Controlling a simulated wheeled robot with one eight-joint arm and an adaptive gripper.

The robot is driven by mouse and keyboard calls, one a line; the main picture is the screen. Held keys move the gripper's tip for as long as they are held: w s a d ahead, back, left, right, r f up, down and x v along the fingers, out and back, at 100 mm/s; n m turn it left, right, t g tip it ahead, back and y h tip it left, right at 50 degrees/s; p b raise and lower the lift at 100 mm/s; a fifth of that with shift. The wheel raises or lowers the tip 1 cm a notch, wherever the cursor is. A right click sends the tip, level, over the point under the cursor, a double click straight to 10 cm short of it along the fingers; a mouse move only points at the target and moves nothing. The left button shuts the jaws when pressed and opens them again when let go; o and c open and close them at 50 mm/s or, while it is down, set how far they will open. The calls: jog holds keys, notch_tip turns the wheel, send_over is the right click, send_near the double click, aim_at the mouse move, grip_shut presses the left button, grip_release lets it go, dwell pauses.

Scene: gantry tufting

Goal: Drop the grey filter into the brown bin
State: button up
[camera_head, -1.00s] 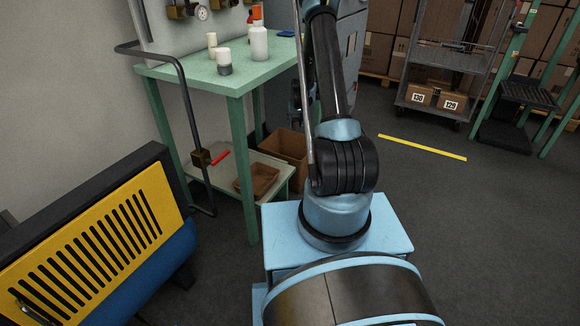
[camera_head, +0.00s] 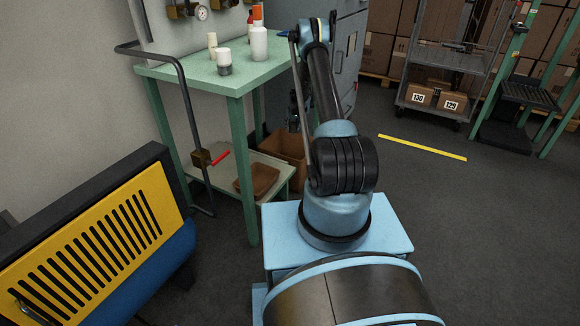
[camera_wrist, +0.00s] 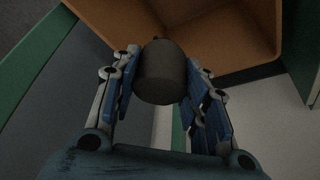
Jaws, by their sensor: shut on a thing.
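The grey filter (camera_wrist: 163,70) is a dark grey, rounded cylinder held between the fingers of my gripper (camera_wrist: 158,92) in the wrist view. My gripper is shut on it, with finger pads on both sides. The brown bin (camera_wrist: 245,30) opens at the top of the wrist view, just beyond the filter. The filter's far end overlaps the picture of the bin's near part; its height over the rim is hard to tell. In the head view the bin (camera_head: 291,146) stands on the floor behind the green table, partly hidden by my arm. The filter is not clear there.
The green table (camera_head: 225,74) carries white bottles and a jar. Its low shelf (camera_head: 226,168) holds a small brown tray (camera_head: 259,180). A grey cabinet (camera_head: 348,60) stands behind my arm. Open floor lies to the right around a yellow line (camera_head: 422,147).

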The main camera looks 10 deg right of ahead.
aim_at(292, 132)
jog(key=shift+f, duration=2.3)
jog(key=o, duration=1.3)
jog(key=shift+c, duration=0.2)
jog(key=shift+r, duration=0.1)
jog(key=v, duration=1.1)
jog(key=shift+s+r, duration=0.2)
jog(key=shift+r, duration=0.15)
